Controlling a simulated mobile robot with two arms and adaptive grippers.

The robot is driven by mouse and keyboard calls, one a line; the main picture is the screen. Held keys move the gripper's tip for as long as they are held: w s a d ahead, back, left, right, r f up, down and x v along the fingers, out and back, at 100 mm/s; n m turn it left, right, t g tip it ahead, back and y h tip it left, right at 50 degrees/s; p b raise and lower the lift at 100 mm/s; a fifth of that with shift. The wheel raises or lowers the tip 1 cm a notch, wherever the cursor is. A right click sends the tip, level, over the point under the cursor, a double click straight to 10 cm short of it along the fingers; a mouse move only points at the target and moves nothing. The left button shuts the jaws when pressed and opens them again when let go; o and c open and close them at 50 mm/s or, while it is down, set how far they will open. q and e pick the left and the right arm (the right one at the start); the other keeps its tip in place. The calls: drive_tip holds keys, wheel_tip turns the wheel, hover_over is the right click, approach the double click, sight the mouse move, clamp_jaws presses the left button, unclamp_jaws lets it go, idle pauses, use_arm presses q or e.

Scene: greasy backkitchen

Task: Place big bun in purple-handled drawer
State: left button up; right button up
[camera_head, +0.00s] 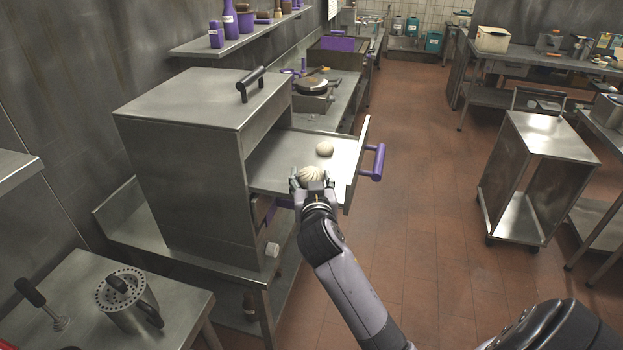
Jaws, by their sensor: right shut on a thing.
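The purple-handled drawer (283,151) is pulled out of a steel cabinet (185,170). Its purple handle (378,163) is on the drawer front at the right. One pale bun (324,149) lies inside on the drawer floor. My right gripper (312,180) is shut on another pale, ridged bun (311,173), at the near side of the drawer. I cannot tell whether the held bun touches the drawer floor. The gripper fingers hide its lower part. My left gripper is not in view.
A steel table (95,290) at the lower left holds a perforated metal container (128,300) and a black-handled tool (45,305). A steel trolley (545,140) stands at the right. The tiled floor between is clear. A wall shelf (235,42) with purple containers hangs above the cabinet.

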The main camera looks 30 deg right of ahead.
drive_tip(key=o, duration=0.9)
drive_tip(key=shift+c, duration=0.2)
drive_tip(key=b+v, duration=0.3)
drive_tip(key=v, duration=0.8)
drive_tip(key=w+a+f+n+g+y, duration=0.1)
drive_tip(key=w+a+f+n+y, duration=0.2)
drive_tip(key=f, duration=0.9)
drive_tip(key=w+a+f+n+g+y, duration=0.15)
drive_tip(key=a+f, duration=0.25)
drive_tip(key=f, duration=0.8)
drive_tip(key=s+a+f+n+g+y, duration=0.1)
drive_tip(key=s+a+f, duration=0.15)
drive_tip(key=f, duration=0.55)
drive_tip(key=s+a+f+n+g+y, duration=0.1)
drive_tip(key=s+f+n+g, duration=0.15)
drive_tip(key=f, duration=0.55)
drive_tip(key=s+f+g+y, duration=0.1)
drive_tip(key=s+f+g, duration=0.2)
drive_tip(key=s+f, duration=1.55)
drive_tip(key=s+d+f+g, duration=0.1)
drive_tip(key=s+f, duration=0.3)
drive_tip(key=s, duration=0.7)
drive_tip(key=s+d+f+g, duration=0.2)
drive_tip(key=s+f, duration=0.3)
drive_tip(key=s, duration=0.5)
drive_tip(key=shift+s+f+g, duration=0.25)
drive_tip(key=shift+s+g, duration=0.15)
drive_tip(key=shift+g, duration=0.1)
